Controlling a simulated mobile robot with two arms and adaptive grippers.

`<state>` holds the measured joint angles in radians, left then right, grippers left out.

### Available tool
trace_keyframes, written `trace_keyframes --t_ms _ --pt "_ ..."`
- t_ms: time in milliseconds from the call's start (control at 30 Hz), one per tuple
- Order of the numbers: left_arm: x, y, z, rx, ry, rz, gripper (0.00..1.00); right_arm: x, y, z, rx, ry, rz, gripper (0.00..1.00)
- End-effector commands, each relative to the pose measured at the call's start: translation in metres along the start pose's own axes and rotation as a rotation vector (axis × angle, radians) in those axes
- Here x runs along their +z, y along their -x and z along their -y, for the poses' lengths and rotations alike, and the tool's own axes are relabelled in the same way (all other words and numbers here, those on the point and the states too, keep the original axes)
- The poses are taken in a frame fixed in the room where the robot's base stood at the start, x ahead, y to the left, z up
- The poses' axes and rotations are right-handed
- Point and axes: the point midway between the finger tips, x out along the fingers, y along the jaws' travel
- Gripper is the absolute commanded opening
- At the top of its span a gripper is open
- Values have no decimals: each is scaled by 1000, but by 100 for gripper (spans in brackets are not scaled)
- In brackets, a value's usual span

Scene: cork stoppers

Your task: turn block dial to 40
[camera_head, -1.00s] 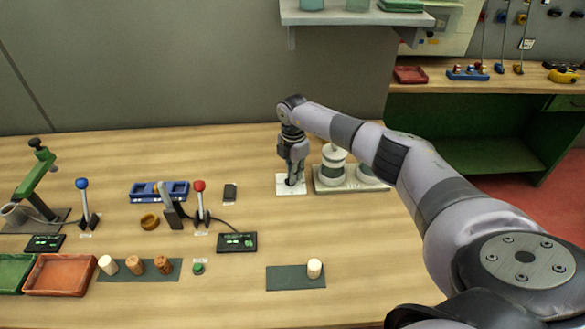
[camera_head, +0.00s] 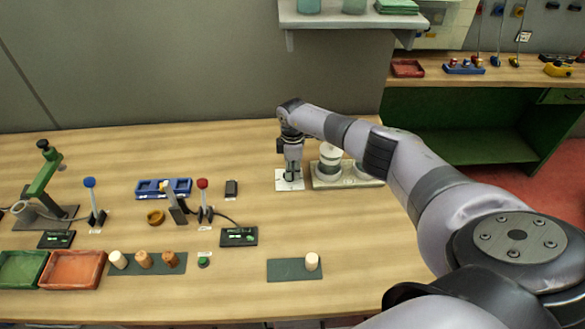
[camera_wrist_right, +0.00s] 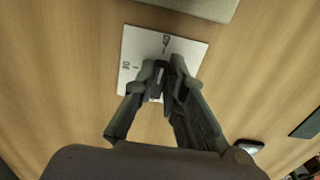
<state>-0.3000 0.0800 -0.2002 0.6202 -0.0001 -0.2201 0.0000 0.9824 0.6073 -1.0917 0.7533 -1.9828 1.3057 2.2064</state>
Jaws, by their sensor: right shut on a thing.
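The block dial's white plate (camera_head: 283,186) lies on the bench, left of the pale base with white round parts. In the right wrist view the plate (camera_wrist_right: 190,52) shows dark printed marks near its far edge and left side, one of which looks like 40. My right gripper (camera_head: 291,178) points down over the plate. In the right wrist view its fingers (camera_wrist_right: 168,68) are closed together over the plate's middle, shut on the dial's knob, which they mostly hide. The knob's exact pointing cannot be read. My left gripper is not in view.
The pale base with white round parts (camera_head: 345,181) stands close to the right of the plate. A red-knobbed lever (camera_head: 203,200), a small black box (camera_head: 231,188) and a green mat with a cork (camera_head: 290,271) lie around. The bench between plate and mat is clear.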

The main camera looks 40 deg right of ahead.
Motion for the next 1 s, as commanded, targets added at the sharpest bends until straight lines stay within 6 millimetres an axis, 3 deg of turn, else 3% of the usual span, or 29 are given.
trace_keyframes --t_ms 467,500,800,1000 --pt "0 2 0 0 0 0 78 0 2 -2 4 -18 -1 0" --pt "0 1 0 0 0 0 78 0 2 -2 4 -18 -1 12" --pt "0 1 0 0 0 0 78 0 1 -1 2 -16 -1 32" --pt "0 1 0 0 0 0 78 0 0 0 1 -15 0 32"
